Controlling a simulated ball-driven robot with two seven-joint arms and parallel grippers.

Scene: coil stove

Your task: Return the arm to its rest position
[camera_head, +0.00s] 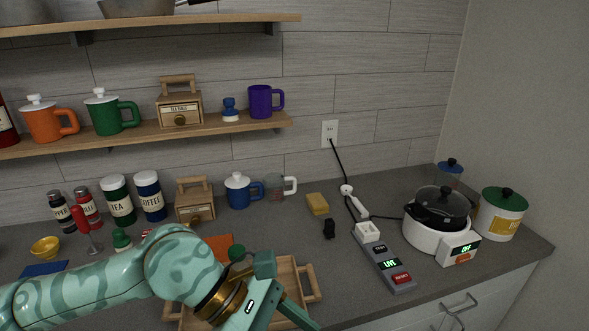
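My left arm, mottled green with a gold band, reaches in from the lower left. Its gripper (284,312) is over the wooden tray (308,284) at the bottom centre. One finger points down to the right, and the fingertips run toward the bottom edge, so I cannot tell whether it is open or shut or holds anything. The arm and gripper hide much of the tray. My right gripper is not in view.
The coil stove (424,238) bears a black lidded pot (440,208), and its display reads OFF. A power strip (388,265) reading LIVE and a yellow sponge (317,204) lie left of it. Canisters (118,200) line the wall. A mug shelf (225,126) hangs above.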

